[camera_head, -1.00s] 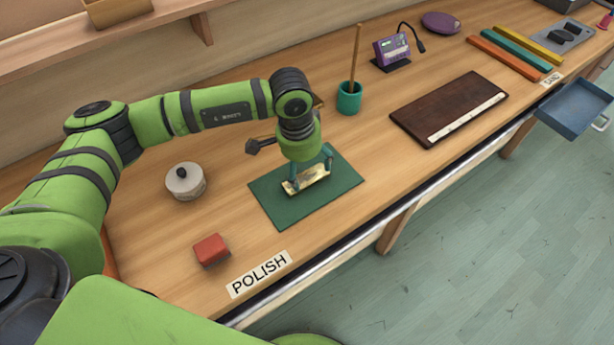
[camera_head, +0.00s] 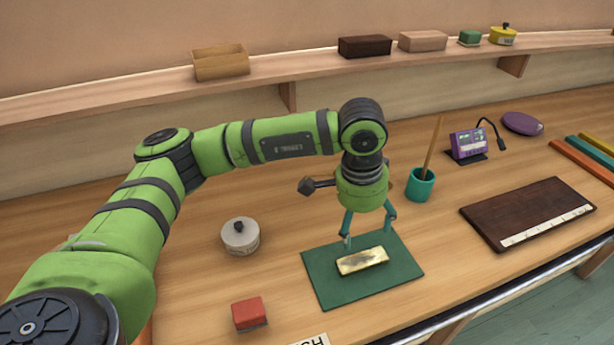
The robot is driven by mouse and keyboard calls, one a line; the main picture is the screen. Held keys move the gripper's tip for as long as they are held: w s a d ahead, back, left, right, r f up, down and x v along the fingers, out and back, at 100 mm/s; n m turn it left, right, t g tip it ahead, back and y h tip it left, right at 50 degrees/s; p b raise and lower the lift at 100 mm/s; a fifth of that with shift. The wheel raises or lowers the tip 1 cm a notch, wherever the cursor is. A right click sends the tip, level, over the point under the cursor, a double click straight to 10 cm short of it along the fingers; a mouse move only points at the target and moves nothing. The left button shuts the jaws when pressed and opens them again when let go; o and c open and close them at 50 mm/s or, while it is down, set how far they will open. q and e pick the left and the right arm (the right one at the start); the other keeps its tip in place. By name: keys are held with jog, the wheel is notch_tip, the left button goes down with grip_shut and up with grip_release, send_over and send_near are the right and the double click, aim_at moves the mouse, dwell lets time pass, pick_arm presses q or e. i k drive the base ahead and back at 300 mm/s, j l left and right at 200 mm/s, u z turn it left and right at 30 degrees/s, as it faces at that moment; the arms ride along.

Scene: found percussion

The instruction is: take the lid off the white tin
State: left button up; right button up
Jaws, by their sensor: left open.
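The white tin (camera_head: 241,241) is a small round tin on the bench, left of the green mat. Its lid (camera_head: 239,229) with a dark knob sits on top of it. My left gripper (camera_head: 368,230) hangs above the green mat, to the right of the tin, with its teal fingers spread apart. A brass-coloured bar (camera_head: 362,261) lies on the mat just below and in front of the fingers, and the gripper holds nothing that I can see. My right gripper is out of view.
The green mat (camera_head: 325,290) lies on the wooden bench. A red block (camera_head: 249,313) is in front of the tin. A teal cup (camera_head: 420,184) with a stick stands right of my gripper, and a dark board (camera_head: 527,207) lies further right. A shelf (camera_head: 130,97) runs behind.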

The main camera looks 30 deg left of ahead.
aim_at(239, 232)
jog(key=u, duration=1.5)
